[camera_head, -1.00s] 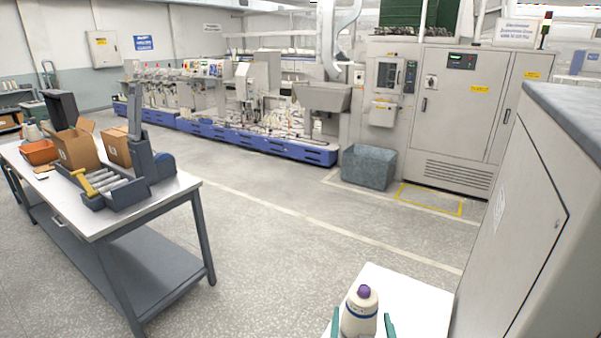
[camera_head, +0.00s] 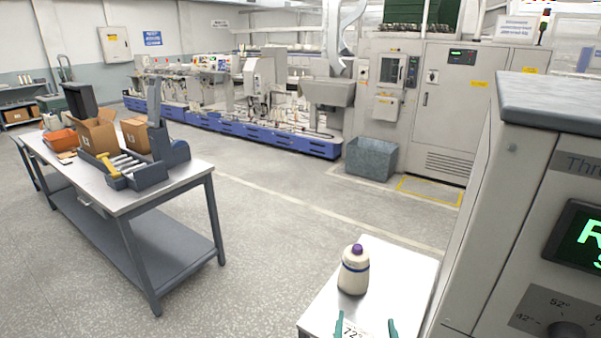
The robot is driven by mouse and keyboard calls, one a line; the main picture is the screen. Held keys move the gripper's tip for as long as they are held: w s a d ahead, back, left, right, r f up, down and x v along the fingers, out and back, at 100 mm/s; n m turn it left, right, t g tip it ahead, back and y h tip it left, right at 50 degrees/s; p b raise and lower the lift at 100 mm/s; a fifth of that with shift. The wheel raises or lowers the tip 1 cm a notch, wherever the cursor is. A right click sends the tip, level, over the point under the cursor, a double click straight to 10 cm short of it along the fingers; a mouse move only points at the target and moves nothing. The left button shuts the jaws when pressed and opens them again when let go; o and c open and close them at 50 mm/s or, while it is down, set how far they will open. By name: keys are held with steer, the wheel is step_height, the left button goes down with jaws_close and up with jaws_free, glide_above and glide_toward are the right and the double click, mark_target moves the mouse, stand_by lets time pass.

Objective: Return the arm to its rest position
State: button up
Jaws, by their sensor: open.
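My gripper (camera_head: 366,329) shows at the bottom edge of the head view as two green fingertips. They are spread apart with nothing between them. A cream bottle-shaped bobbin (camera_head: 353,272) with a purple top and a blue band stands upright on a small white table (camera_head: 407,270). The fingertips are in front of the bobbin, apart from it in the picture. A white label with "72" shows between and below the fingertips. The rest of my arm is out of view.
A grey machine with a green display (camera_head: 582,240) stands close on the right. A workbench (camera_head: 190,177) on the left carries a grey tray (camera_head: 140,182), cardboard boxes (camera_head: 97,134) and an orange bin (camera_head: 62,140). Open floor (camera_head: 265,240) lies between bench and white table.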

steer(key=s+a+f+y, duration=0.1)
steer(key=s+a+f, duration=0.9)
steer(key=s+f, duration=0.4)
steer(key=s+a+r+n+y, duration=0.1)
steer(key=s+a, duration=0.1)
steer(key=s, duration=0.9)
steer(key=s+a+r+n+t+y, duration=0.1)
steer(key=s+a, duration=0.2)
steer(key=s, duration=0.8)
steer(key=shift+a+n, duration=0.25)
steer(key=shift+n, duration=0.05)
